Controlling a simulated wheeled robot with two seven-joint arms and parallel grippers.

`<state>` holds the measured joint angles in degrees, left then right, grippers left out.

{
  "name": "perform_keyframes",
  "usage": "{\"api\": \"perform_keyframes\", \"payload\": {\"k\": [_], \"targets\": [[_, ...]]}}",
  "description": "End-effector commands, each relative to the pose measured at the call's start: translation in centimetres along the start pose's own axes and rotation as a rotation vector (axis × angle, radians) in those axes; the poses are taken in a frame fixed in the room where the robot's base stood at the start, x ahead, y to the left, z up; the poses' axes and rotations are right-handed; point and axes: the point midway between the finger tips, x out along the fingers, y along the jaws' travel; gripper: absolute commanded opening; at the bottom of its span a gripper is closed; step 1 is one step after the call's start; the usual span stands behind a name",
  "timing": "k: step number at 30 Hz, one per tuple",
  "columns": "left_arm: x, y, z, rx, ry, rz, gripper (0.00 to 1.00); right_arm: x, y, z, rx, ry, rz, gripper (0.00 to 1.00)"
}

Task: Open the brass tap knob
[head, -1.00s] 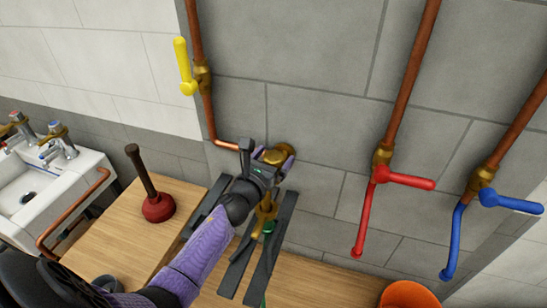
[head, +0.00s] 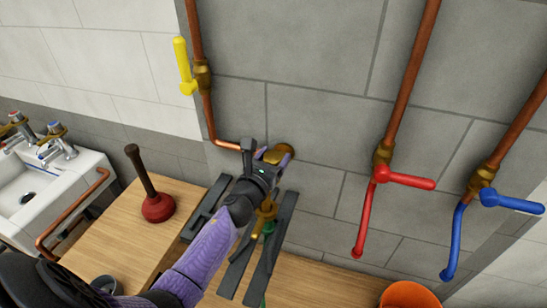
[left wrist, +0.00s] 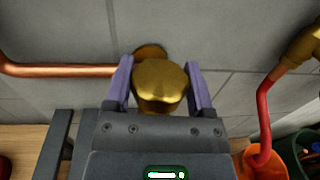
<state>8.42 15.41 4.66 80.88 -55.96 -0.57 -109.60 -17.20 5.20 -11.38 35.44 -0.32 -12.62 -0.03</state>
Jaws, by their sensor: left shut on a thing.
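The brass tap knob (left wrist: 160,84) is a rounded gold knob standing out from the grey wall at the end of a copper pipe. In the left wrist view it sits between the two purple fingers of my left gripper (left wrist: 160,88). In the head view my left gripper (head: 268,165) is at the wall over the tap and hides most of the knob; a round brass plate (head: 284,151) shows beside it. My left gripper is shut on the knob. My right gripper is not in view.
A dark slatted rack (head: 278,235) stands below the tap on the wooden bench (head: 325,285). A plunger (head: 157,206) is left. A yellow lever (head: 183,65), red lever (head: 405,179) and blue lever (head: 510,201) are on pipes. An orange bucket (head: 408,293) stands lower right.

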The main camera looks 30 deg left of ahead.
Motion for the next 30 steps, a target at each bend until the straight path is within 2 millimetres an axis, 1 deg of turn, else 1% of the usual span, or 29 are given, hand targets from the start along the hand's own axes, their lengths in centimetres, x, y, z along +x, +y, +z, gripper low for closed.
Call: {"api": "perform_keyframes", "payload": {"k": [5, 17, 27, 30], "targets": [[0.0, -0.1, -0.2, -0.003, -0.001, 0.105, 0.11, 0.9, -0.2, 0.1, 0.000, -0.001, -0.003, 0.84], [0.0, -0.1, -0.3, -0.002, 0.000, 0.473, 0.11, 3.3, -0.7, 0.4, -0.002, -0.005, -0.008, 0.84], [0.1, -0.1, -0.3, -0.001, 0.000, 0.796, 0.11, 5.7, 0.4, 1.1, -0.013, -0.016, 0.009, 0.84], [0.1, 0.0, -0.4, -0.002, 0.000, 0.892, 0.11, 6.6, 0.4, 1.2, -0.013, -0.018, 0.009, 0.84]]}}
